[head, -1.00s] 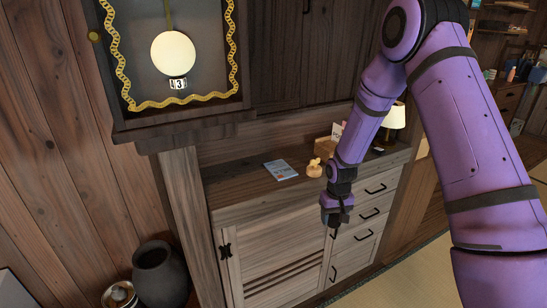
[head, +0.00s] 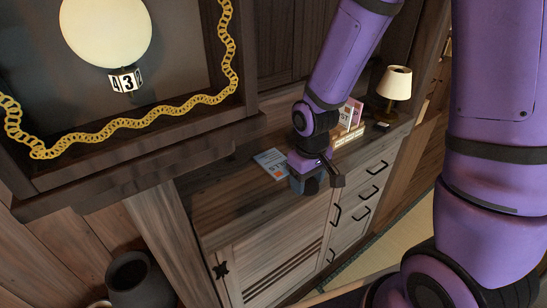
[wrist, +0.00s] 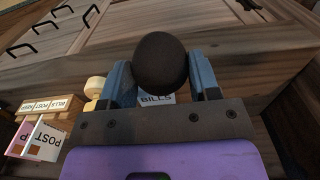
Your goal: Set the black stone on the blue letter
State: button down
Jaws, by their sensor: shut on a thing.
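My gripper (head: 314,182) is over the front part of the cabinet top, just right of the blue letter. In the wrist view my gripper (wrist: 160,72) is shut on the round black stone (wrist: 160,60), held between its two blue fingers. The stone is not clear in the head view. The blue letter (head: 270,161) lies flat on the cabinet top, its right side close to my gripper. In the wrist view a pale piece marked BILLS (wrist: 157,99), apparently the letter, shows behind the stone, mostly hidden by it and my gripper.
A wooden sorter (head: 346,138) with cards and a lit lamp (head: 396,84) stand on the cabinet top (head: 222,190) to the right. A small yellowish object (wrist: 94,86) shows beside the left finger. A clock case (head: 140,150) juts out at left. A dark pot (head: 138,280) stands below.

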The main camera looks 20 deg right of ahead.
send_over(282, 168)
jog(key=shift+f, duration=2.5)
jog(key=shift+f, duration=0.1)
jog(key=shift+c, duration=1.7)
grip_release()
